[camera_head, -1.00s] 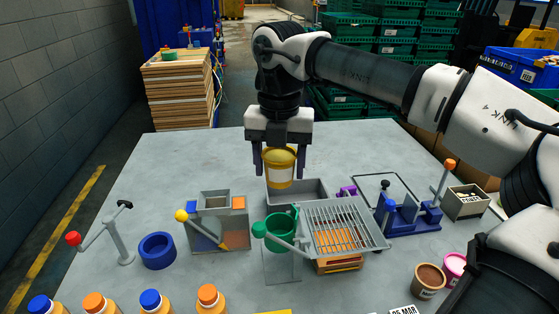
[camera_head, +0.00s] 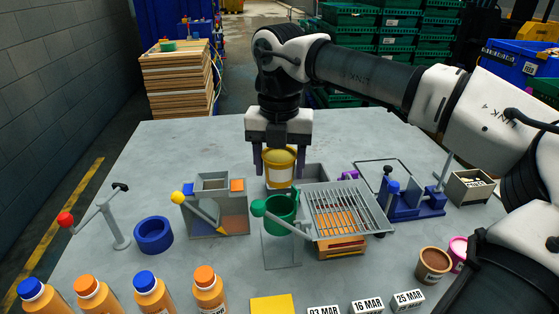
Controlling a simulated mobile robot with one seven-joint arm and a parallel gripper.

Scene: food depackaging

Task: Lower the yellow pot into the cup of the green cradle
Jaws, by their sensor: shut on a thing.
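The yellow pot (camera_head: 280,170) hangs upright in my gripper (camera_head: 279,170), whose two fingers are shut on its sides. The green cradle (camera_head: 282,208) has a round cup and a handle with a green knob at its left. The pot is above and behind the cup in the picture, close to its rear rim. I cannot tell whether the pot's base is over the cup's opening or behind it. The inside of the cup is mostly hidden from view.
A wire rack (camera_head: 345,212) stands right of the cradle, and a grey box with a yellow-knobbed lever (camera_head: 217,203) stands left. A grey bin (camera_head: 315,173) is behind. A blue ring (camera_head: 153,235) lies at left. Several bottles and date blocks line the front.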

